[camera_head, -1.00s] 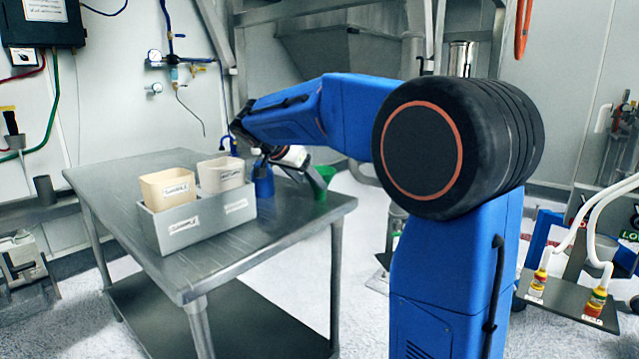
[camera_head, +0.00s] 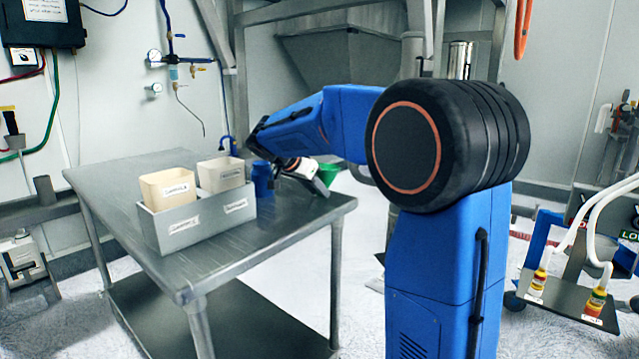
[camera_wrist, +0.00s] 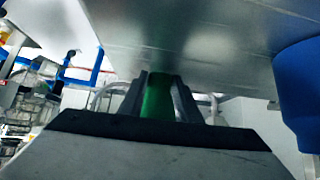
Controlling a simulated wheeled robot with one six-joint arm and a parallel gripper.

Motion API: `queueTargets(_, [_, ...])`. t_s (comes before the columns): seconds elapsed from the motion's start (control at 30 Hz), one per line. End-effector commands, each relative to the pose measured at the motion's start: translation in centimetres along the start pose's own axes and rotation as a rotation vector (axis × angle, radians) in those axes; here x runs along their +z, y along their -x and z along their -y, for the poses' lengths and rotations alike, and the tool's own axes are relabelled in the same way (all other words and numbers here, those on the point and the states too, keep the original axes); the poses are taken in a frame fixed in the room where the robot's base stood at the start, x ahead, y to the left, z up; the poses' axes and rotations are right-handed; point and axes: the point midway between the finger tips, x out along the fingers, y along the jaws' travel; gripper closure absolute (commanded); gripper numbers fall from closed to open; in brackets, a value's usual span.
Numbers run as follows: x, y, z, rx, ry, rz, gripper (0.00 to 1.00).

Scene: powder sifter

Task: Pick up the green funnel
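The green funnel (camera_head: 330,172) is at the right end of the metal table, partly hidden by my gripper (camera_head: 320,188). In the wrist view, the green funnel (camera_wrist: 158,98) fills the narrow gap between the two dark fingers of my gripper (camera_wrist: 160,92). The fingers appear closed on it from both sides. I cannot tell whether the funnel touches the tabletop.
The metal table (camera_head: 215,262) carries a grey bin (camera_head: 180,228) with two cream containers, one of them (camera_head: 168,188) in front. A blue container (camera_head: 262,178) stands left of my gripper; it also shows in the wrist view (camera_wrist: 300,85). The table's front right is clear.

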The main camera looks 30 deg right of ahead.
Motion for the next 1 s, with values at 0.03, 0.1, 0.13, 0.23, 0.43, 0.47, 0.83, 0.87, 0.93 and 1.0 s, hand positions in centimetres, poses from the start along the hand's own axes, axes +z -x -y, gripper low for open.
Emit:
queueTargets(0.03, [0.0, 0.0, 0.0, 0.000, 0.000, 0.000, 0.84])
queueTargets(0.1, [0.0, 0.0, 0.0, 0.000, 0.000, 0.000, 0.96])
queueTargets(0.13, [0.0, 0.0, 0.0, 0.000, 0.000, 0.000, 0.96])
queueTargets(0.23, [0.0, 0.0, 0.0, 0.000, 0.000, 0.000, 0.96])
queueTargets(0.43, [-0.3, 0.3, 0.0, -0.001, -0.001, -0.001, 0.96])
queueTargets(0.47, [-0.5, 0.5, 0.1, -0.002, -0.001, -0.001, 0.96])
queueTargets(0.83, [-4.8, 4.8, 0.1, -0.001, -0.002, -0.001, 0.96])
queueTargets(0.87, [-5.2, 5.2, 0.1, -0.002, -0.002, -0.001, 0.96])
queueTargets(0.93, [-5.8, 5.8, 0.0, -0.001, -0.002, 0.000, 0.96])
queueTargets(1.0, [-6.4, 6.4, 0.1, -0.001, -0.002, -0.001, 0.96])
